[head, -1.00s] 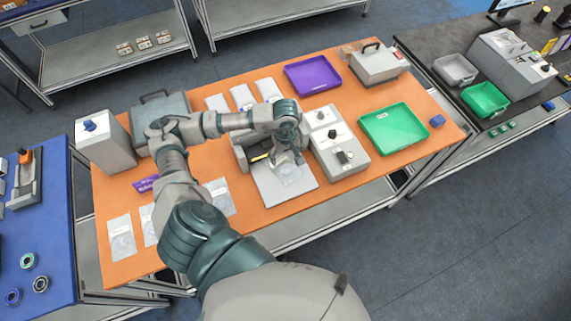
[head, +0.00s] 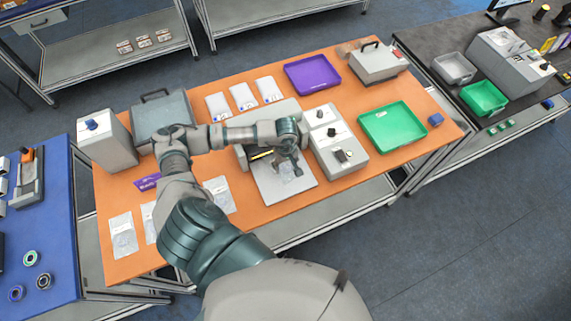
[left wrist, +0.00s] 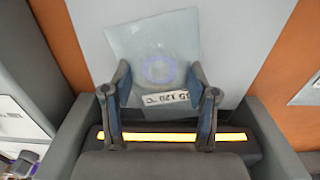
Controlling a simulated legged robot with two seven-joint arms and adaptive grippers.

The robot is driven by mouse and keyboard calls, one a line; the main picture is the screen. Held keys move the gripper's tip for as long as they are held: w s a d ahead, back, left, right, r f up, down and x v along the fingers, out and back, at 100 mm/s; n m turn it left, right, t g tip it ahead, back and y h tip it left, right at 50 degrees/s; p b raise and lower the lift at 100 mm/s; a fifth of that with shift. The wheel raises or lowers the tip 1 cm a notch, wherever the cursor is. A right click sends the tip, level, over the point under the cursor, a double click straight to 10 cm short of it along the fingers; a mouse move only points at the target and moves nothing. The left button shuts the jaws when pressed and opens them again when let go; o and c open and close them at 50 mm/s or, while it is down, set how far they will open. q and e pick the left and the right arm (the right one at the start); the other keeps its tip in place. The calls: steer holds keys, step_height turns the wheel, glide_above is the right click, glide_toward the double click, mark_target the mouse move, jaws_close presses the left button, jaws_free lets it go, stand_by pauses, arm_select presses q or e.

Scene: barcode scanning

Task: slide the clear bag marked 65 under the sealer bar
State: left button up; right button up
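The clear bag (left wrist: 160,45) lies flat on the sealer's light grey plate (left wrist: 225,50); its printed label (left wrist: 166,97) is upside down in the left wrist view and seems to include 65. In the head view the bag (head: 290,173) is partly hidden by my left gripper (head: 287,168). The gripper's fingers (left wrist: 160,75) are apart, one on each side of the bag's ring mark, low over the bag. The sealer (head: 325,140) has a lit yellow strip (left wrist: 170,137) behind the fingers. The sealer bar is mostly hidden by my arm. My right gripper is not in view.
Other clear bags (head: 122,236) lie at the orange table's front left. White packets (head: 243,97), a purple tray (head: 313,75) and a grey case (head: 378,62) are at the back. A green tray (head: 393,128) is right of the sealer. Bare tabletop lies between them.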

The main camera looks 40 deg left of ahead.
mark_target(286, 166)
arm_select(q)
steer(key=shift+d, duration=0.15)
steer(key=c, duration=0.6)
steer(key=o, duration=1.2)
steer(key=shift+r, duration=0.1)
steer(key=shift+r, duration=0.1)
step_height(286, 166, up, 12)
steer(key=shift+f, duration=0.15)
steer(key=shift+o, duration=0.2)
